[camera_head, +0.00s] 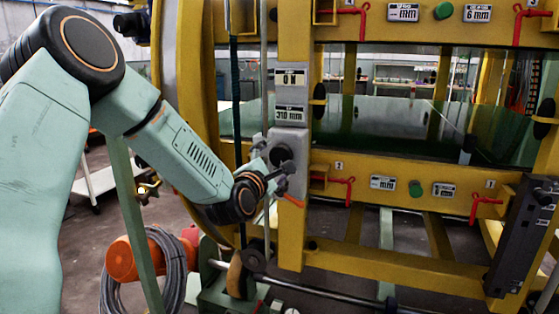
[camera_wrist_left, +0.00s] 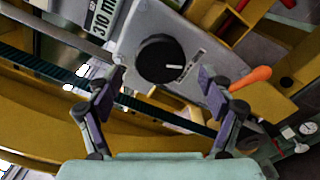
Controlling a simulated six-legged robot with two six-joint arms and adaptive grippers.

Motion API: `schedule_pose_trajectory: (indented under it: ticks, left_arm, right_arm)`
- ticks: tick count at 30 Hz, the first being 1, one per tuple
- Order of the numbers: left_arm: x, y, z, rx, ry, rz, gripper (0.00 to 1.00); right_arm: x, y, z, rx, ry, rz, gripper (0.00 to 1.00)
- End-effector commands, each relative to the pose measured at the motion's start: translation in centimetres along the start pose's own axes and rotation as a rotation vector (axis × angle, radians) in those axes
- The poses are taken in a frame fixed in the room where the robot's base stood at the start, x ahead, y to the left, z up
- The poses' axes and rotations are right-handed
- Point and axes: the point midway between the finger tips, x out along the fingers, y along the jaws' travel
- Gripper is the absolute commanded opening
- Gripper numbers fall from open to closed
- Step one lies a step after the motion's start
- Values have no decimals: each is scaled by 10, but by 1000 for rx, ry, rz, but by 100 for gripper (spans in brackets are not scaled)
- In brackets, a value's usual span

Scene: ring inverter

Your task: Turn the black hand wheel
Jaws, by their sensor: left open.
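The black hand wheel (camera_wrist_left: 160,58) is a round knob with a white mark, mounted on a grey box (camera_wrist_left: 201,42) in the left wrist view. In the head view the wheel (camera_head: 281,153) sits on the grey box under the "310 mm" plate, partly hidden by my gripper. My left gripper (camera_wrist_left: 162,80) is open, its two fingers spread to either side just below the wheel in the wrist view. Nothing is between the fingers, and they look apart from the wheel. In the head view the left gripper (camera_head: 277,178) is close in front of the box. My right gripper is not in view.
An orange lever (camera_wrist_left: 250,77) sticks out beside the right finger. The yellow frame (camera_head: 293,225) surrounds the box, with red handles (camera_head: 345,183) and green buttons (camera_head: 416,188) to the right. A grey cable coil (camera_head: 150,270) hangs below my arm.

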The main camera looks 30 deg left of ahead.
Motion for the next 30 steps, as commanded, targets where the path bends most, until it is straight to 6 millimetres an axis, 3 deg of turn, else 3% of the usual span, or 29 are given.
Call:
schedule_pose_trajectory:
  ticks: [9,21,30]
  left_arm:
    - [35,-1,0,1,0,0,81]
    - [40,0,0,0,0,0,80]
    - [40,0,0,0,0,0,54]
  right_arm:
    - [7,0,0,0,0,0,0]
    - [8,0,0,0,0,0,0]
    - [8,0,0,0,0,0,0]
